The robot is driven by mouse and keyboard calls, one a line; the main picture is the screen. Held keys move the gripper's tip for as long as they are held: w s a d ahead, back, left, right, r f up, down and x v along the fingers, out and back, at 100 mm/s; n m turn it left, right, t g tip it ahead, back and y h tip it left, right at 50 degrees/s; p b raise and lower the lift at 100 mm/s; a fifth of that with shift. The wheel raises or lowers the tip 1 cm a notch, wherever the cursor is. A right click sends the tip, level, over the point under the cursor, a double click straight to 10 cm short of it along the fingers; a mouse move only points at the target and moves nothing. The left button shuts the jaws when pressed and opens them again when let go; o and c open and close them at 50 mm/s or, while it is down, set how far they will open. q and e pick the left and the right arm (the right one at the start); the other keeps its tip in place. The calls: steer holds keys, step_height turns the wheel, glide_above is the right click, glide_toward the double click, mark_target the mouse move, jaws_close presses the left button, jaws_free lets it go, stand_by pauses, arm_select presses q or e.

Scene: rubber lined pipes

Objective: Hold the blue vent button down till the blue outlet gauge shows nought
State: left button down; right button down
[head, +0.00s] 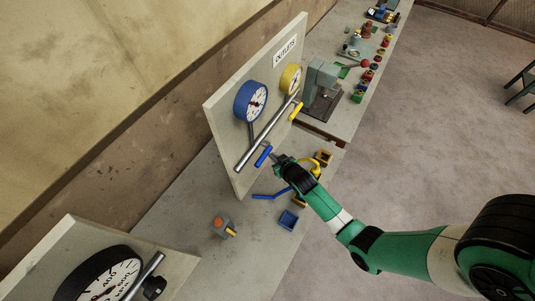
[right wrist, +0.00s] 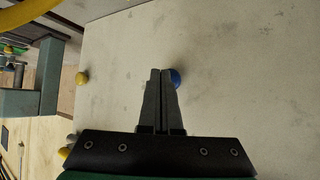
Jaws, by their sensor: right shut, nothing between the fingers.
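The blue outlet gauge (head: 250,101) is on the upright outlets board; its needle is too small to read surely. In the right wrist view the blue vent button (right wrist: 175,77) is a round blue knob on the pale board, partly hidden by my right gripper (right wrist: 160,71). The fingers are shut and empty, their tips just left of the button's middle in that view; I cannot tell whether they touch it. In the head view my right gripper (head: 275,157) is close to the board, beside the blue handle (head: 263,156), and the button cannot be made out. My left gripper is not in view.
A yellow gauge (head: 291,79) and yellow handle (head: 296,110) are farther along the board and its steel pipe (head: 250,143). A yellow button (right wrist: 82,78) is left of my fingers.

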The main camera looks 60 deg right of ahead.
steer(key=shift+w, duration=0.35)
stand_by(1.7)
steer(key=shift+s, duration=0.1)
stand_by(1.4)
steer(key=shift+s+p, duration=0.35)
steer(key=shift+s, duration=0.45)
steer(key=s+p, duration=0.2)
steer(key=s, duration=0.3)
steer(key=shift+a+p, duration=0.1)
steer(key=shift+p, duration=0.25)
